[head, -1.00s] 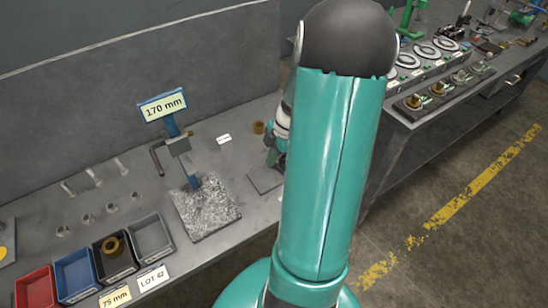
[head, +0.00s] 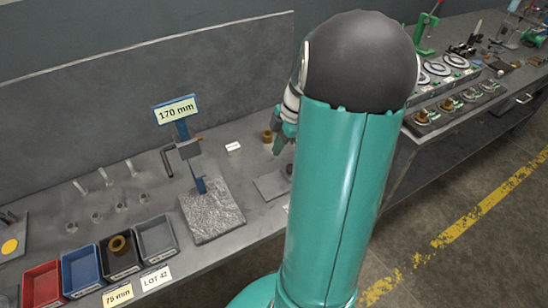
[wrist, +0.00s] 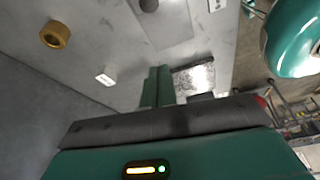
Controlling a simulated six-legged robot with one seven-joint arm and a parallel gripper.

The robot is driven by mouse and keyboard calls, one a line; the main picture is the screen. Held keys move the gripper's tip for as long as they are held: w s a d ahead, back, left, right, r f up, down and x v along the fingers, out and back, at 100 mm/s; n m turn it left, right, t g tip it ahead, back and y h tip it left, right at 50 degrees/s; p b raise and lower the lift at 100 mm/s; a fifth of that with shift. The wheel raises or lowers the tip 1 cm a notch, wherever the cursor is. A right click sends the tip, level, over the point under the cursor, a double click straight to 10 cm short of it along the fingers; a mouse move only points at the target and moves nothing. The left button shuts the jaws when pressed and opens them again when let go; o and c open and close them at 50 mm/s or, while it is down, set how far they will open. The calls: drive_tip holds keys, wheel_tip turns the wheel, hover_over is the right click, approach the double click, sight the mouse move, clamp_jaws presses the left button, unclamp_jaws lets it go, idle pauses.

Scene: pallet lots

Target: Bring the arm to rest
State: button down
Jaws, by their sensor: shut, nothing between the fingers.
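My arm, teal with a dark rounded joint, stands large in the middle right of the head view. My gripper (head: 279,146) shows just left of the arm, above the bench and near a brass ring (head: 267,136). In the wrist view my gripper's fingers (wrist: 157,82) are together with nothing between them. The brass ring also shows in the wrist view (wrist: 55,34), apart from the fingers. Part of my gripper and wrist is hidden behind the arm in the head view.
The grey bench (head: 140,178) holds a stand with a 170 mm sign (head: 176,110), a red bin (head: 42,283), a blue bin (head: 81,271), a black bin with a brass ring inside (head: 119,243) and a grey bin (head: 155,234). A second bench with fixtures (head: 445,75) stands at right.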

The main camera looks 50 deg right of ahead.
drive_tip(key=a+r+m+h, duration=0.1)
drive_tip(key=a+r+m, duration=0.1)
drive_tip(key=a+r, duration=0.45)
drive_tip(key=a+r+m+h, duration=0.2)
drive_tip(key=a+r+m, duration=0.1)
drive_tip(key=a, duration=0.6)
drive_tip(key=s+a+r+m+t, duration=0.2)
drive_tip(key=s+a+m, duration=0.1)
drive_tip(key=a, duration=0.3)
drive_tip(key=s+a+r+m+t, duration=0.1)
drive_tip(key=s+a+r+m, duration=0.2)
drive_tip(key=a, duration=0.4)
drive_tip(key=shift+s+a+r+m+t, duration=0.3)
drive_tip(key=shift+s+m+t, duration=0.1)
drive_tip(key=shift+s+m, duration=0.25)
